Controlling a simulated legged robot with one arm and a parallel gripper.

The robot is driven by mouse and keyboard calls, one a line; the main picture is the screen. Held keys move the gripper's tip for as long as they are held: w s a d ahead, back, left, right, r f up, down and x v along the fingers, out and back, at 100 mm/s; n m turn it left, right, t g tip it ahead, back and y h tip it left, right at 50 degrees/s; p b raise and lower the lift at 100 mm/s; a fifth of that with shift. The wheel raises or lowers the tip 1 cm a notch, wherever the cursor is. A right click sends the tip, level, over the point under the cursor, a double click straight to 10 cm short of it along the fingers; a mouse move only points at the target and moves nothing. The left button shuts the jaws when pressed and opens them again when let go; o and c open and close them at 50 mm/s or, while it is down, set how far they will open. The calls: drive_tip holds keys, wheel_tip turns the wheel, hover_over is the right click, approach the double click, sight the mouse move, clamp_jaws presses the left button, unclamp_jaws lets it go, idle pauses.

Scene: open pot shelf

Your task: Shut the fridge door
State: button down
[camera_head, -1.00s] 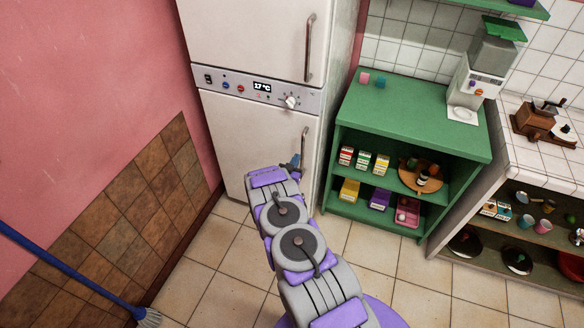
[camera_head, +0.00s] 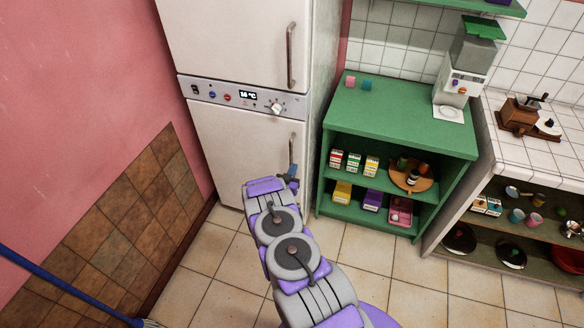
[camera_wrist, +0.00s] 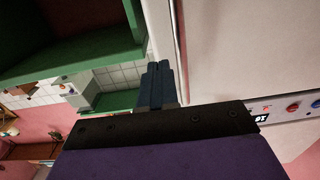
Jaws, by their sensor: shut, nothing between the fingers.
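The white fridge (camera_head: 232,140) stands at the back against the pink wall. Its upper door (camera_head: 230,40) and lower door (camera_head: 245,150) both look flush with the body; I see no clear gap at either. Each door has a vertical metal handle at its right, the upper handle (camera_head: 290,55) and the lower handle (camera_head: 292,152). My gripper (camera_head: 291,172), with dark blue fingers, is at the lower door's right edge, just below its handle. In the wrist view my fingers (camera_wrist: 158,84) are together and empty, close to the white door's edge (camera_wrist: 165,40). Contact cannot be told.
A green shelf (camera_head: 400,125) with small boxes and a round wooden tray stands right of the fridge. A tiled counter (camera_head: 545,155) is farther right. A blue broom (camera_head: 60,285) leans at the lower left. Tiled floor (camera_head: 220,265) is clear before the fridge.

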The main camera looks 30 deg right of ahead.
drive_tip(key=p+v, duration=0.1)
drive_tip(key=v, duration=0.9)
drive_tip(key=shift+s+p, duration=0.3)
drive_tip(key=shift+s, duration=0.1)
